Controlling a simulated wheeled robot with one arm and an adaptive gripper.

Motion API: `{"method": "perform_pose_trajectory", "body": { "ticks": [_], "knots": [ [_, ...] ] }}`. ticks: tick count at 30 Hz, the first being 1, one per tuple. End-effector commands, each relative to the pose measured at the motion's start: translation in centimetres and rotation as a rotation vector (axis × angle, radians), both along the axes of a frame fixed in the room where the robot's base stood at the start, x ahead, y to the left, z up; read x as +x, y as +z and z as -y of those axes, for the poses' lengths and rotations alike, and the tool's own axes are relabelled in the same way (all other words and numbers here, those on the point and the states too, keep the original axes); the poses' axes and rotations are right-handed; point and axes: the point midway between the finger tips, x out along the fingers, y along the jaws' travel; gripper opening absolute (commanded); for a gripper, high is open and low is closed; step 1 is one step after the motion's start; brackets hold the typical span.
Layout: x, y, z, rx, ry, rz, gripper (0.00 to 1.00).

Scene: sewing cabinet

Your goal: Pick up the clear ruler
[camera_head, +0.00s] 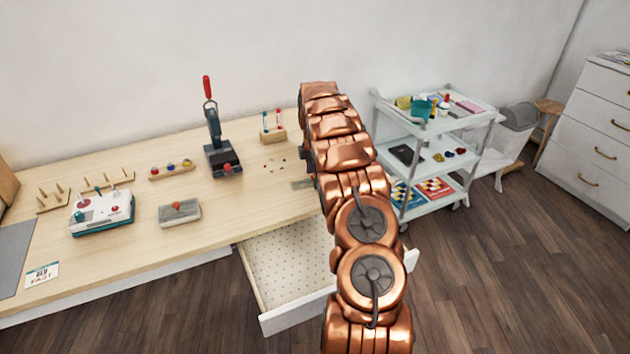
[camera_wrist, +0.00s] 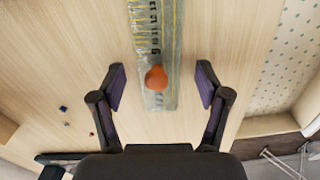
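The clear ruler (camera_wrist: 156,40) lies flat on the wooden tabletop in the wrist view, with yellow lines and black numbers. An orange-brown knob (camera_wrist: 156,78) sits on it near its lower end. My gripper (camera_wrist: 161,84) is open and empty, with one finger on each side of the ruler and knob, apart from both. In the head view, a small greyish end that looks like the ruler (camera_head: 301,184) shows beside my arm; the rest is hidden behind the arm. My gripper is hidden in that view.
An open drawer (camera_head: 290,264) with a dotted lining juts out below the table. A press with a red handle (camera_head: 222,156) and small loose pieces (camera_head: 273,165) are on the table (camera_head: 240,204). A white cart (camera_head: 428,206) stands to the right.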

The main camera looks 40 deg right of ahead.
Motion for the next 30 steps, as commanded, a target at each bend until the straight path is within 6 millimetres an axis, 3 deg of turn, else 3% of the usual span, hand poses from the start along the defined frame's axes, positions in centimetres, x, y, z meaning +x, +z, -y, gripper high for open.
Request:
{"method": "perform_pose_trajectory", "body": {
  "ticks": [2, 21, 30],
  "knots": [
    [0.0, 0.0, -0.01, 0.0, 0.0, 0.0, 0.66],
    [0.0, -0.03, -0.04, 0.0, 0.0, -0.001, 0.0],
    [-0.04, -0.08, -0.05, 0.001, 0.0, -0.003, 0.0]
  ]
}}
